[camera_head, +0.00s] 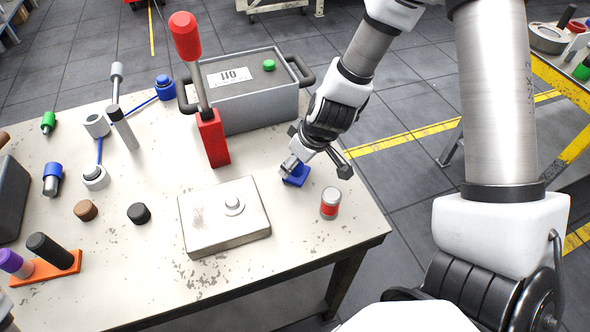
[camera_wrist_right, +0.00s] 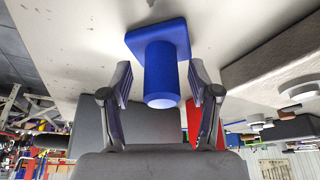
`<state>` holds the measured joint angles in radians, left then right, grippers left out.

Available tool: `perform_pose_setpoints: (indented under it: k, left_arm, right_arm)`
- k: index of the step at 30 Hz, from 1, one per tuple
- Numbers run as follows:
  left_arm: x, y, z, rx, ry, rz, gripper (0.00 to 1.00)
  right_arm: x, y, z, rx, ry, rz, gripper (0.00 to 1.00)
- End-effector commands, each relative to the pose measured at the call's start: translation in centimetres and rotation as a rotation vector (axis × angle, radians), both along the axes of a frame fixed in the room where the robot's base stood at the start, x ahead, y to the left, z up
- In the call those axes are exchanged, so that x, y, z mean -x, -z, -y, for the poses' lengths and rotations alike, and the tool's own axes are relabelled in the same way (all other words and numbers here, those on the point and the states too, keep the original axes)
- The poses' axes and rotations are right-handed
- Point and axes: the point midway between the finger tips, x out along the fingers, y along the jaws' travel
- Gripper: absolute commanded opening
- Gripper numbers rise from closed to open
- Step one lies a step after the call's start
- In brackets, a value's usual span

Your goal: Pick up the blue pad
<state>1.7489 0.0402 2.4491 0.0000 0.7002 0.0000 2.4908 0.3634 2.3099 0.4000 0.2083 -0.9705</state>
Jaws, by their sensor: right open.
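In the wrist view the fingers of my right gripper (camera_wrist_right: 160,88) are apart, one on each side of the post, with gaps showing. My left gripper is not in view.
A pale plate (camera_head: 210,236) with a round boss lies left of the pad. The red-and-silver can (camera_head: 330,203) stands close on its right. A red lever post (camera_head: 213,138) and a grey box (camera_head: 245,97) stand behind. The table's right edge is near.

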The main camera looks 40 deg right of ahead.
Motion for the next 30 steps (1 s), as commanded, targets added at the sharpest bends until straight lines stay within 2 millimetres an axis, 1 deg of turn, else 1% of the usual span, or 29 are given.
perform_pose_setpoints:
  k: [5,6,8,9,10,11,19,23,26,29,30]
  left_arm:
    - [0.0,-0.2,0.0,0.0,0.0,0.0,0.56]
    - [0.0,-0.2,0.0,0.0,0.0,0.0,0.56]
    - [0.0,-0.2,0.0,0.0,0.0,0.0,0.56]
    - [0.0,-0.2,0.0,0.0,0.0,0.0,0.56]
    - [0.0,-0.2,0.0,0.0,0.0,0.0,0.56]
    - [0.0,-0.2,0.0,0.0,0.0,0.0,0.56]
    - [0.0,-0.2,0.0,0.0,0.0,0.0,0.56]
    - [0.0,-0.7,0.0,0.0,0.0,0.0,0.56]
    - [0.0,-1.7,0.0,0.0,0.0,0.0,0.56]
    - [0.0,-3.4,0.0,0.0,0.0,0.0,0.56]
    - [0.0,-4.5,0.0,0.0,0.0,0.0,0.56]
  right_arm:
    - [0.0,-0.2,0.0,-0.001,0.001,0.001,0.61]
    - [0.0,-0.2,0.0,-0.001,0.001,0.001,0.47]
    - [0.0,-0.2,0.0,0.0,0.001,0.0,0.26]
    - [0.0,-0.2,0.0,0.0,0.001,0.0,0.12]
    - [0.0,-0.2,0.0,0.0,0.001,0.0,0.01]
    - [0.0,-0.2,0.0,0.0,0.0,0.0,0.0]
    - [0.0,-0.1,0.0,-0.001,0.001,0.001,0.0]
    - [-0.1,-0.7,0.0,0.001,0.0,0.001,0.0]
    - [-0.1,-2.0,0.0,0.0,0.001,0.001,0.0]
    - [-0.1,-4.2,0.0,0.0,0.001,0.003,0.0]
    - [-0.1,-5.6,0.0,0.0,0.001,0.003,0.0]
